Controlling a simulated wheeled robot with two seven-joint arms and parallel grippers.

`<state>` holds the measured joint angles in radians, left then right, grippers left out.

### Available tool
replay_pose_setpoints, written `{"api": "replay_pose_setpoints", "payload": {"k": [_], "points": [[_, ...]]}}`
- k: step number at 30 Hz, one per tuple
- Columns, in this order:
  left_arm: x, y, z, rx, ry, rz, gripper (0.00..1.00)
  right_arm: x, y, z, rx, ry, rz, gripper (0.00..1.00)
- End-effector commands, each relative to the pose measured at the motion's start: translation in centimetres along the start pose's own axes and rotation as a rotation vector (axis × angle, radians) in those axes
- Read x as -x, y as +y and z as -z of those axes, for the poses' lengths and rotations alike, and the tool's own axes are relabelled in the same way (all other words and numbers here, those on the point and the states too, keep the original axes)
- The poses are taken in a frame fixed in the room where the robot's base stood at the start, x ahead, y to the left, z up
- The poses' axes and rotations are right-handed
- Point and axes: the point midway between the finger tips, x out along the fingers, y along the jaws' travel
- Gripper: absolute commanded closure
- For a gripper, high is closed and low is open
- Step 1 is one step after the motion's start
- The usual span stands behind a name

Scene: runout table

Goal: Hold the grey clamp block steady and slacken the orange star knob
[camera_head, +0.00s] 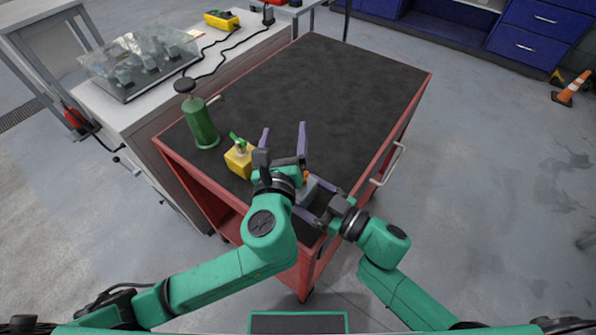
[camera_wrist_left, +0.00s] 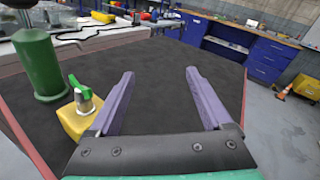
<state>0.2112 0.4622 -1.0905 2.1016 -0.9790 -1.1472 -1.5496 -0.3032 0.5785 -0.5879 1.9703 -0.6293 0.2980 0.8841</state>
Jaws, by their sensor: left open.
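The grey clamp block (camera_head: 308,188) stands near the front corner of the dark table top, mostly hidden by my arms. A small orange patch (camera_head: 306,175), which looks like the star knob, shows beside it, partly covered by my left wrist. My left gripper (camera_head: 284,130) is open and empty, its two purple fingers pointing away over the table, beyond the block. The left wrist view shows the same open fingers (camera_wrist_left: 160,76) with bare table between them. My right gripper (camera_head: 316,199) has its fingers on two sides of the grey block; whether they touch it is hidden.
A yellow block with a green lever (camera_head: 238,160) stands just left of my left gripper. A green canister (camera_head: 201,124) stands farther left. The dark table top (camera_head: 345,85) is clear toward the back. A bench (camera_head: 150,110) with a clear-covered tray adjoins on the left.

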Motion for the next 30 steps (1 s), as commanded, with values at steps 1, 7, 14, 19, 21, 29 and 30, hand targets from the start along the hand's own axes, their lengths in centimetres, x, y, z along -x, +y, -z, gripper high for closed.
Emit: {"api": "replay_pose_setpoints", "payload": {"k": [1,7,14,19,21,29,30], "points": [[-1.8,-0.2,-0.5,0.036,0.044,-0.002,0.17,0.0,0.0,-0.1,0.000,-0.002,-0.001,1.00],[-6.9,-1.4,0.2,0.144,0.349,-0.041,0.17,0.0,0.0,-0.1,0.000,-0.003,-0.001,1.00],[-7.6,-3.7,-0.3,0.141,0.721,-0.100,0.17,0.0,0.0,-0.1,0.000,-0.003,-0.001,1.00],[-4.5,-5.0,-2.2,0.071,0.993,-0.160,0.17,0.0,0.0,-0.1,-0.001,-0.003,-0.001,1.00],[-2.4,-5.3,-3.4,0.029,1.102,-0.190,0.17,0.0,0.0,-0.1,-0.001,-0.003,-0.001,1.00],[6.0,-5.7,-7.8,-0.112,1.405,-0.278,0.17,0.0,0.0,-0.2,-0.001,-0.003,-0.001,1.00],[6.7,-5.7,-8.1,-0.123,1.428,-0.284,0.17,0.0,0.0,-0.2,-0.001,-0.003,-0.001,1.00]]}}
